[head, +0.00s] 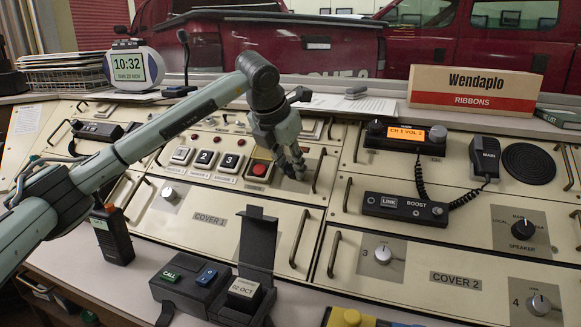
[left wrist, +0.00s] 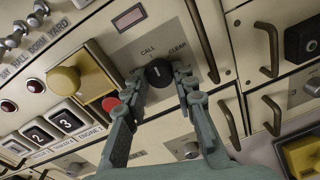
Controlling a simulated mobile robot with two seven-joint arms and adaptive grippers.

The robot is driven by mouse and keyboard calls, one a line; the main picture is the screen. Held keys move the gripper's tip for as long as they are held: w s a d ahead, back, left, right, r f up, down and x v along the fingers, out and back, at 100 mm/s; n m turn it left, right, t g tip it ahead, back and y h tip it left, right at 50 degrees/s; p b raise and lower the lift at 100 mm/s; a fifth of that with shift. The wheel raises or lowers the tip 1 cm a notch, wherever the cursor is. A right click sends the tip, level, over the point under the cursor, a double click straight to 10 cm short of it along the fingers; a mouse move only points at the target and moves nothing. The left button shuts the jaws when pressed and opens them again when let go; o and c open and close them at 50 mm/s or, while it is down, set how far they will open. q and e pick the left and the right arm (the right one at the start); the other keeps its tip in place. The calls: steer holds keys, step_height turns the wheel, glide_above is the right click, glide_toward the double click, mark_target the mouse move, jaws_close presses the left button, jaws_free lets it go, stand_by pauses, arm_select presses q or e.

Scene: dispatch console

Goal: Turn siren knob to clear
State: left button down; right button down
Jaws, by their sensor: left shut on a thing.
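The black siren knob (left wrist: 159,72) sits on a grey plate between the labels CALL and CLEAR in the left wrist view. A short white mark shows on its face; I cannot tell for sure which label it points at. My left gripper (left wrist: 160,80) has one finger on each side of the knob and is shut on it. In the head view my left gripper (head: 289,172) reaches down to the console panel, right of the red button, and hides the knob. My right gripper is not in view.
A metal handle (left wrist: 203,40) stands close on the right in the left wrist view. A yellow knob (left wrist: 64,81) is at the left. A radio handset (head: 484,158) hangs farther right.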

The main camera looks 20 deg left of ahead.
arm_select(q)
steer(key=m, duration=0.5)
steer(key=shift+m, duration=0.3)
steer(key=m, duration=0.5)
steer(key=shift+y, duration=0.3)
steer(key=c, duration=1.2)
jaws_free()
steer(key=v, duration=1.2)
steer(key=shift+w+r, duration=0.1)
steer(key=shift+w, duration=0.05)
